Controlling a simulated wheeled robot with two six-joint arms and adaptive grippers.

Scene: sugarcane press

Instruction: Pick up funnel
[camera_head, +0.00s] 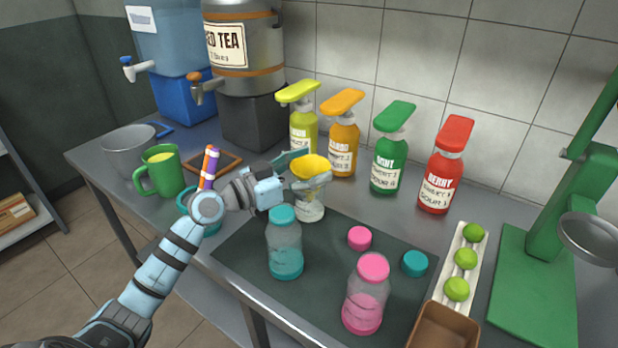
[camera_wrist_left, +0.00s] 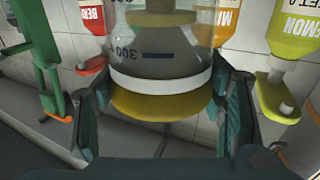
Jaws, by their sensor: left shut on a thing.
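The yellow funnel (camera_head: 313,164) is at the middle of the table in the head view, at the mouth of a clear jar (camera_head: 310,212). My left gripper (camera_head: 308,171) is shut on the funnel, with fingers on either side of it. In the left wrist view the funnel's yellow rim (camera_wrist_left: 155,106) sits between the fingers (camera_wrist_left: 162,112). The clear jar with printed marks (camera_wrist_left: 190,45) lies beyond it. I cannot tell whether the funnel touches the jar. My right gripper is not in view.
A teal-lidded jar (camera_head: 285,245) and pink-lidded jar (camera_head: 366,295) stand nearby on the dark mat (camera_head: 235,252). Several syrup bottles, including the orange one (camera_head: 343,138), line the back. A green mug (camera_head: 162,172) is left, and a green press (camera_head: 540,250) right.

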